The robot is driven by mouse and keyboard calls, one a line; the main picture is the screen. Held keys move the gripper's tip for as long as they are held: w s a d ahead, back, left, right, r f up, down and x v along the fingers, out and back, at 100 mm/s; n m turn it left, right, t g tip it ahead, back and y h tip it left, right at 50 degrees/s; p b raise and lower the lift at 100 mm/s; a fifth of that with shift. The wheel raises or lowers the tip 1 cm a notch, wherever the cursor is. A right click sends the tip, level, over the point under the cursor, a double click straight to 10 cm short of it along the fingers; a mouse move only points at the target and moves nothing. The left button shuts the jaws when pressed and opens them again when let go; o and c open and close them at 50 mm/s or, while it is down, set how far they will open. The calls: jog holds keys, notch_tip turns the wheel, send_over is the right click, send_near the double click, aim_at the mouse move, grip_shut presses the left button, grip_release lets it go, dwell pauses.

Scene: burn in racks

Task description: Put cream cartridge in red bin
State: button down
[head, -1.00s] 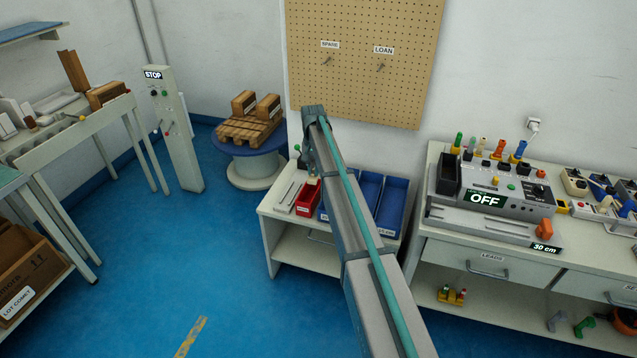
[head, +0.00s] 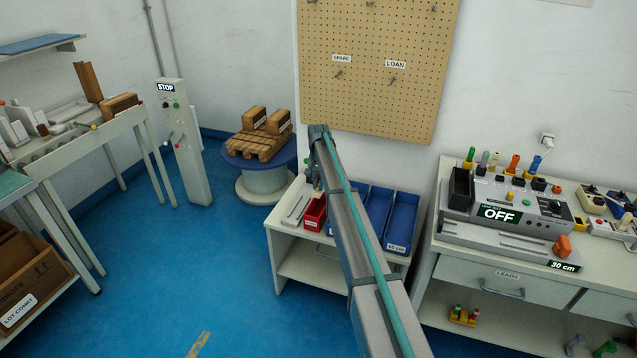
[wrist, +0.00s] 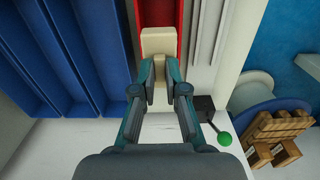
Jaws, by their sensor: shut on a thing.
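The cream cartridge (wrist: 157,40) is a pale block between my fingertips in the wrist view. My gripper (wrist: 160,70) is shut on it. The red bin (wrist: 172,12) shows behind and beyond the cartridge in the wrist view, and the cartridge overlaps its near end. I cannot tell the height between them. In the head view the red bin (head: 315,214) sits on the low white table, left of the blue bins. My gripper (head: 317,183) is above its back end there, partly hidden by my arm, and the cartridge is hard to make out.
Blue bins (head: 400,222) stand right of the red bin. Grey rails (head: 294,211) lie on its left. A green-knobbed lever (wrist: 223,139) stands close to my gripper in the wrist view. A cable drum (head: 265,182) with a wooden pallet is behind the table.

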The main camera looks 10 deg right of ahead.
jog(key=shift+f+b, duration=0.85)
jog(key=shift+f, duration=0.85)
jog(key=shift+f+b, duration=0.8)
jog(key=shift+f, duration=3.85)
jog(key=c, duration=1.1)
grip_release()
jog(key=shift+c, duration=0.2)
jog(key=shift+r, duration=0.1)
notch_tip(320, 180, up, 12)
jog(key=shift+f, duration=0.1)
